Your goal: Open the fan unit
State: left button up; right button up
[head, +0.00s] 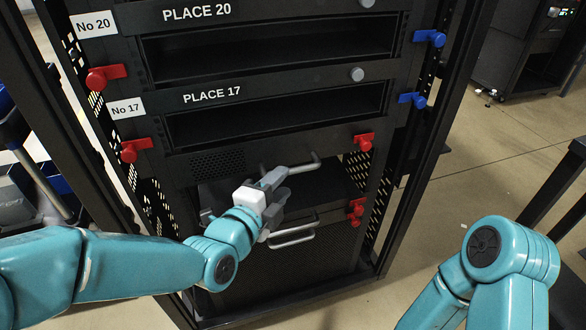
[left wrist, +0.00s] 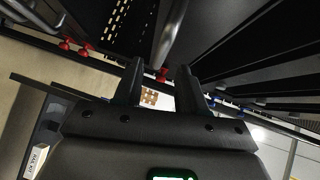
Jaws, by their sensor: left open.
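The black rack (head: 282,75) stands in front of me. In its lower part is a black unit front (head: 330,243) with pale metal handles, an upper handle (head: 304,166) and a lower handle (head: 292,238). I cannot tell which part is the fan unit. My left gripper (head: 272,190) is in front of this lower part, close to the upper handle, and hides some of it. In the left wrist view the two fingers (left wrist: 160,88) are apart with nothing gripped between them. A grey bar (left wrist: 178,35) lies beyond the fingertips. My right gripper is out of view.
Above are the empty slots PLACE 20 (head: 270,52) and PLACE 17 (head: 275,115). Red latches (head: 135,149) and blue latches (head: 412,100) stick out at the rack sides. A dark table edge (head: 560,185) is at right.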

aim_at(293, 168)
pick_arm(q)
jog(key=x, duration=0.6)
jog(key=shift+w, duration=0.2)
grip_shut()
